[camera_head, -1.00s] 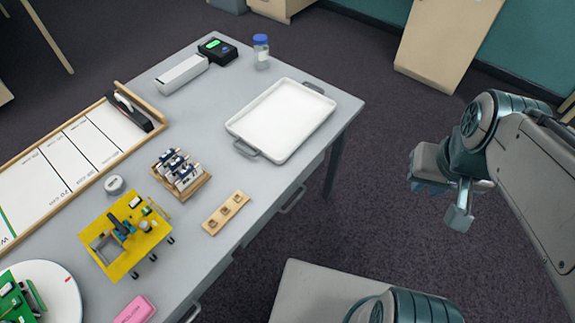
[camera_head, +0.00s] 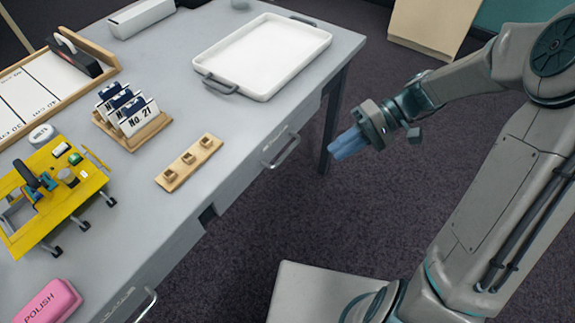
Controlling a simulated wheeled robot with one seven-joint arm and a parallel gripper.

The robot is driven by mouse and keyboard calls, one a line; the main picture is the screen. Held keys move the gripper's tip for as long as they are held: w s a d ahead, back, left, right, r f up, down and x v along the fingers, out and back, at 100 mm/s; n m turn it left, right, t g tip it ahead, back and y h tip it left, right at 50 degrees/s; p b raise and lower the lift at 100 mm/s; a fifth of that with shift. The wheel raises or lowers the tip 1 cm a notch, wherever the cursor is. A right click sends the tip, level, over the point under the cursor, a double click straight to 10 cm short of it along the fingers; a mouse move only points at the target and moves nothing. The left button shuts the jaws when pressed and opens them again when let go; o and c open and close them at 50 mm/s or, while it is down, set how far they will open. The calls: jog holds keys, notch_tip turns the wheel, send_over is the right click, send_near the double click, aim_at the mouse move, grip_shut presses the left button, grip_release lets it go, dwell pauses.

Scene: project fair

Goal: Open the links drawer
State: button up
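The grey table has two drawer handles on its near right side. One metal handle (camera_head: 282,152) is on the drawer front near the table's right end. The other handle (camera_head: 147,303) is at the bottom left, beside a small label too blurred to read. I cannot tell which drawer is the links drawer. Both drawers look closed. My gripper (camera_head: 346,144) is in the air to the right of the right-end handle, apart from it, with its blue fingers pointing left toward the table. The fingers look close together; whether they are open is unclear. Nothing shows between them.
On the table (camera_head: 235,130) are a white tray (camera_head: 265,50), a card rack (camera_head: 130,115), a wooden peg strip (camera_head: 190,160), a yellow stand (camera_head: 85,185) and a pink polish block (camera_head: 48,303). A dark table leg (camera_head: 333,125) stands behind my gripper. The carpet (camera_head: 350,225) beside the table is clear.

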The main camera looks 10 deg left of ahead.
aim_at(286, 152)
jog(key=w+f+n+g+y+b, duration=0.1)
jog(key=w+f+y+b, duration=0.7)
jog(key=f+b, duration=0.25)
jog(key=shift+f+b+x, duration=0.2)
jog(key=shift+b+x, duration=1.85)
jog(key=shift+x, duration=5.2)
jog(key=shift+w+a, duration=0.1)
jog(key=shift+c, duration=0.3)
grip_shut()
